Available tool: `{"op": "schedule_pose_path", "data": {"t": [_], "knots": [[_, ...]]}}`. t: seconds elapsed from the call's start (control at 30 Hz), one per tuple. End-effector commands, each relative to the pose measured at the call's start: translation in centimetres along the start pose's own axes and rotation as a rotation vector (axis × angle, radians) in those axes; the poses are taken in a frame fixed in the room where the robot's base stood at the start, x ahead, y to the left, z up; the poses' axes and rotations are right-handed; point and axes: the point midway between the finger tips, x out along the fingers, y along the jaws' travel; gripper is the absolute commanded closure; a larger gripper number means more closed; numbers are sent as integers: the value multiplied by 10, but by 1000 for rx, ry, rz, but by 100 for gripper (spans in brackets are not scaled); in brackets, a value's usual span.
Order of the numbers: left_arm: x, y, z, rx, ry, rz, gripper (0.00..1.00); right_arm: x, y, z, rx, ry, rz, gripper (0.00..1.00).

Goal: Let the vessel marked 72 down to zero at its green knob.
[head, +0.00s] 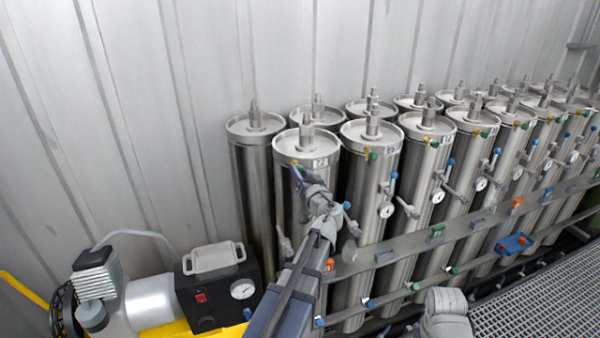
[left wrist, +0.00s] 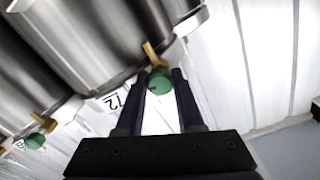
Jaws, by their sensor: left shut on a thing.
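The vessel marked 72 (head: 289,195) is the front left steel cylinder of the rows, upright, with its number label (head: 320,162) near the top. The label also shows in the left wrist view (left wrist: 114,99), upside down. Its green knob (left wrist: 160,81) sits on a small brass fitting (left wrist: 153,54) near the vessel's top rim. My left gripper (left wrist: 164,80) has its two dark fingers on either side of the knob and is shut on it. In the head view my left gripper (head: 300,172) reaches up to the vessel's top and mostly hides the knob.
Several similar vessels (head: 372,165) stand close together to the right, with gauges (head: 387,211) and blue-handled valves. A metal rail (head: 405,248) runs before them. A pump (head: 150,302) and a black box with a gauge (head: 215,290) stand at lower left. A grating (head: 545,305) lies at lower right.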

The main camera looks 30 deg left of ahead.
Motion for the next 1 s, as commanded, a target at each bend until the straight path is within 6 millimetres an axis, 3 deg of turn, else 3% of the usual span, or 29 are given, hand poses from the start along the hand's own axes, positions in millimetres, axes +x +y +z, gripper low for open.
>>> {"op": "schedule_pose_path", "data": {"t": [1.0], "knots": [[0, 0, 0, 960, -1, 1, 100, 0, 0, 0, 0, 0, 0, 50]]}}
